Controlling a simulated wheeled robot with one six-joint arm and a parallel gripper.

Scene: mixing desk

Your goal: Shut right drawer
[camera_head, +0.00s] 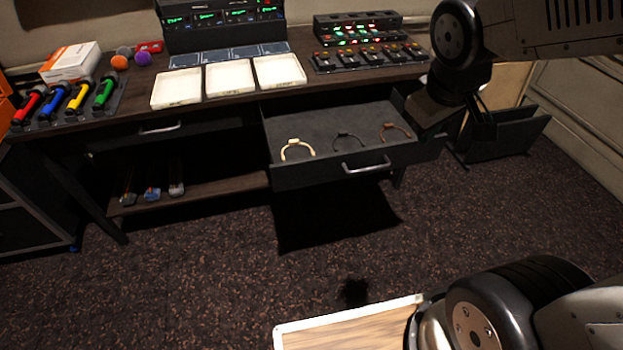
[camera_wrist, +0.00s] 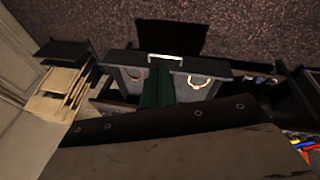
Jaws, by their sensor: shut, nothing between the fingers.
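The right drawer (camera_head: 290,178) is pulled well out from under the desk, its grey front and silver handle (camera_head: 366,167) facing the room. It holds a yellow ring-shaped item (camera_head: 297,146), a black one (camera_head: 348,137) and a brown one (camera_head: 396,129). In the wrist view the drawer front (camera_wrist: 205,66) and handle (camera_wrist: 165,58) show beyond a large dark surface. A dark green shape covers the drawer's middle there, hiding part of the inside.
The desk (camera_head: 135,108) carries white trays (camera_head: 229,77), coloured tubes (camera_head: 104,92) and lit consoles (camera_head: 367,50). The left drawer (camera_head: 160,128) looks shut. A dark open bin (camera_head: 510,135) stands right of the desk. Carpeted floor (camera_head: 200,270) in front is clear.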

